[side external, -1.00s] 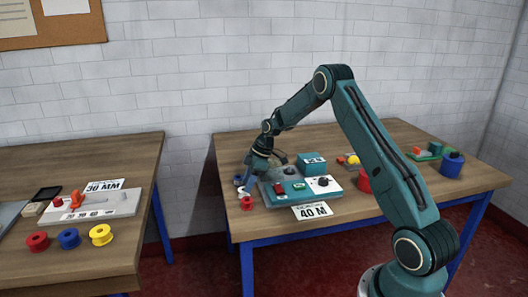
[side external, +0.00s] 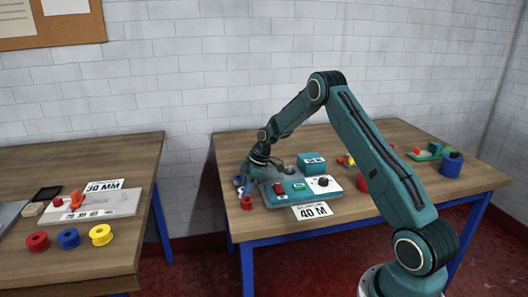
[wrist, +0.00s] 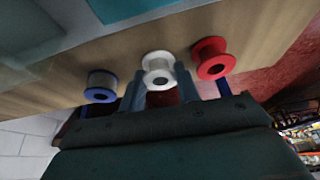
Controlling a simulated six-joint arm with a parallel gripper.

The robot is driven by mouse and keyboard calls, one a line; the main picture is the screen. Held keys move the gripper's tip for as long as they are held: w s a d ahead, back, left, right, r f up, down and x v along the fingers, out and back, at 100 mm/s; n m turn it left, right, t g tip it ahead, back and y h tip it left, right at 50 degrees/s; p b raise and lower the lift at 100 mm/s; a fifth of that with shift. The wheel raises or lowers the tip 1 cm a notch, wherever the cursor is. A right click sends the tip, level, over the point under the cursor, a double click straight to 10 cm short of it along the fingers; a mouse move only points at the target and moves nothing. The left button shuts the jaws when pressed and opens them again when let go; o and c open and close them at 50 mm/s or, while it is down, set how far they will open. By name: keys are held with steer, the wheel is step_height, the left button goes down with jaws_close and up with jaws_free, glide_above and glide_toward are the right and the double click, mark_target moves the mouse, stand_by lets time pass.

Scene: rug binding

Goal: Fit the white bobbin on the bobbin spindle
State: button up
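The white bobbin (wrist: 158,68) stands on the table between the two fingers of my gripper (wrist: 160,88) in the wrist view. The fingers are low on either side of it and look open, with little room between them and the bobbin. In the side view my gripper (side external: 246,182) is down at the table's left end and mostly hides the bobbin. The teal and grey machine (side external: 290,189) stands just right of my gripper. A dark round part (side external: 290,169) shows at its back; I cannot tell if it is the bobbin spindle.
The table edge is near. A "40 M" card (side external: 312,210) lies before the machine. A blue spool (side external: 451,164) stands at the far right.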

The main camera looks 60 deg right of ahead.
steer(key=shift+r, duration=0.1)
step_height(320, 180, up, 20)
stand_by(1.0)
stand_by(0.5)
steer(key=a+f+m+t+h, duration=0.1)
steer(key=a+f+m, duration=0.4)
steer(key=a, duration=0.9)
steer(key=s+a+f+m+h, duration=0.2)
steer(key=s+a+f+m, duration=0.1)
steer(key=s+a+f, duration=0.4)
steer(key=shift+s+a+f, duration=0.15)
steer(key=shift+s+f, duration=0.1)
steer(key=shift+s, duration=0.45)
